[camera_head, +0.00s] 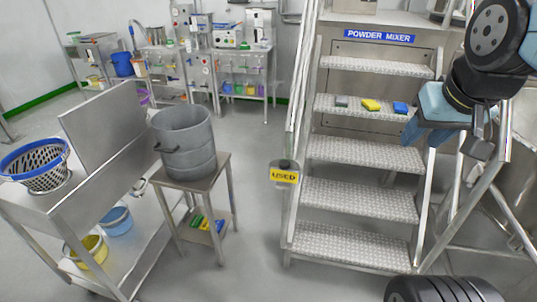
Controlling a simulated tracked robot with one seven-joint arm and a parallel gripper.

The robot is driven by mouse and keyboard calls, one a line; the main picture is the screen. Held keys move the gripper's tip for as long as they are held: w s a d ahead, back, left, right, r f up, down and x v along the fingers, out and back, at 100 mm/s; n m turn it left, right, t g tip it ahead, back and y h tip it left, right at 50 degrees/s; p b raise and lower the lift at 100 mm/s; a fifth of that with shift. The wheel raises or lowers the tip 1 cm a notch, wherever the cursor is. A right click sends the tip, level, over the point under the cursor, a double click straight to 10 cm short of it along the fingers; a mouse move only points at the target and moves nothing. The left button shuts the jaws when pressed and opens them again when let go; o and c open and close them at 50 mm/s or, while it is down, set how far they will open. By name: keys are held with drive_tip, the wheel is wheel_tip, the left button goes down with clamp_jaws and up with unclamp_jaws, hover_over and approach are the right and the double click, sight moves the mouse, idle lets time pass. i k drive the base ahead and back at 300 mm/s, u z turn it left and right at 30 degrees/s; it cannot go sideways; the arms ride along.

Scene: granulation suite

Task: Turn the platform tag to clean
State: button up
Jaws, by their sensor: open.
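The platform tag (284,175) hangs at the left side of the metal steps, low on the handrail post. It is a yellow plate reading "USED" under a grey holder. My gripper (481,136) is at the right, in front of the right handrail, well to the right of the tag and higher in the picture. It is open and apart from the tag.
The platform steps (362,153) carry grey, yellow and blue sponges (371,105). At left stand a grey bucket (184,140) on a small stand and a steel trolley (100,190) with a blue-rimmed basket (35,165). Floor between stand and steps is clear.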

sight(283, 173)
drive_tip(key=u, duration=0.4)
drive_tip(key=i, duration=0.85)
drive_tip(key=u, duration=0.05)
drive_tip(key=k, duration=1.5)
drive_tip(key=u, duration=0.85)
drive_tip(key=i, duration=1)
